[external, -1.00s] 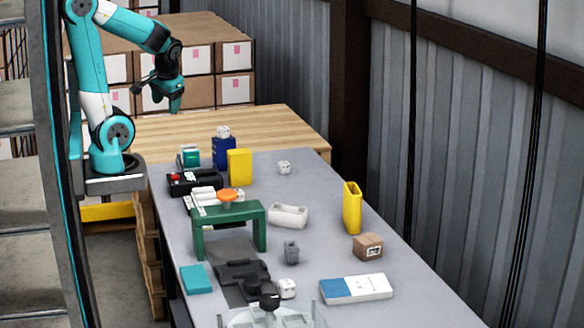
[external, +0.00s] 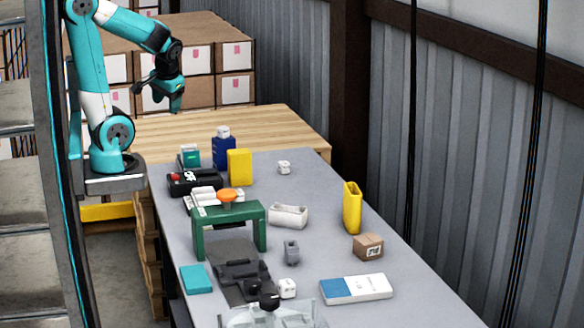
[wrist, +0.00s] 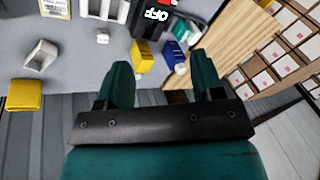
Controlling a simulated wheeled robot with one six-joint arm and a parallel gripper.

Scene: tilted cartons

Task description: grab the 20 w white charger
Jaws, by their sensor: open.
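Several small white charger-like blocks show in the external view, and I cannot read any wattage on them. One white block (external: 284,167) stands alone on the grey table near the far end; it seems to be the white block in the wrist view (wrist: 102,37). Another white block (external: 287,288) is at the near end beside a black stand. My gripper (external: 158,98) is raised beyond the table's far left end. In the wrist view its two teal fingers (wrist: 162,84) are apart with nothing held between them.
A yellow box (external: 239,167), blue box (external: 223,153) and black case (external: 194,182) crowd the far left. A green bridge-like stand (external: 258,228) and white open bin (external: 288,216) are mid-table. A yellow holder (external: 352,208) and brown carton (external: 368,247) stand right. Stacked cartons (external: 235,58) are behind.

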